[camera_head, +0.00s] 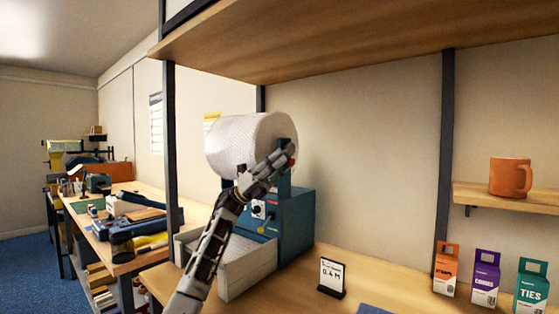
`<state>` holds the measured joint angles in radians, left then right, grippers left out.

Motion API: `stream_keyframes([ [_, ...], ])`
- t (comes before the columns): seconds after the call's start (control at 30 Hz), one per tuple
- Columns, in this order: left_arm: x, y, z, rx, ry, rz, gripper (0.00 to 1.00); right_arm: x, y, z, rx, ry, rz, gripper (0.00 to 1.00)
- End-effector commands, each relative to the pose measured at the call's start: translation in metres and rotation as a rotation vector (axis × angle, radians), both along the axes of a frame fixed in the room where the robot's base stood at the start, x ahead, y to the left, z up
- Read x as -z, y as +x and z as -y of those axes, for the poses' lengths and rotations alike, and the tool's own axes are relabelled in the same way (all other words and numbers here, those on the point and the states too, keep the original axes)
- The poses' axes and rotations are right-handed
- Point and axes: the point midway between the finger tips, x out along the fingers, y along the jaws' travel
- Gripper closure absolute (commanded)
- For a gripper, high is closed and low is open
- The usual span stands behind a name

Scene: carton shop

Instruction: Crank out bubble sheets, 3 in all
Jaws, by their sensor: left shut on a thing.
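A large white bubble-wrap roll (233,143) sits on top of a blue dispenser machine (297,222) on the workbench. My right gripper is not in view.
A small card reading 0.4 M (332,276) stands on the bench right of the tray. Orange (446,270), purple (484,275) and teal (531,288) boxes stand further right. An orange mug (510,177) sits on a wall shelf. A wooden shelf (350,40) overhangs the bench.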

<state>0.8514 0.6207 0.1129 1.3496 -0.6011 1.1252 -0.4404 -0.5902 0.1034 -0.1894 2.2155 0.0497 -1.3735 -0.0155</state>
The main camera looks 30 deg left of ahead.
Motion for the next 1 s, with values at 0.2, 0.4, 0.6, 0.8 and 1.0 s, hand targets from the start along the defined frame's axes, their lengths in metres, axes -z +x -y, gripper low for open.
stream_keyframes([
  [0.2,0.0108,0.0041,0.0010,-0.001,0.004,-0.007,1.00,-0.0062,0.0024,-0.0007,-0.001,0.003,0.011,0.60],
  [0.4,0.0113,0.0044,0.0010,-0.001,0.003,-0.008,1.00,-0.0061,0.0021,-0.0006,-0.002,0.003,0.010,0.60],
  [0.6,0.0109,0.0045,0.0009,-0.001,0.003,-0.008,1.00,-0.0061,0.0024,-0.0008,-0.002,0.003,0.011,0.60],
  [0.8,0.0100,0.0039,0.0007,-0.002,0.002,-0.006,0.59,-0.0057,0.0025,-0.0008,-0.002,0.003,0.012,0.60],
  [1.0,0.0091,0.0032,0.0006,-0.001,0.002,-0.004,0.59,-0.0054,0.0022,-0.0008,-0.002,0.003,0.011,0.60],
])
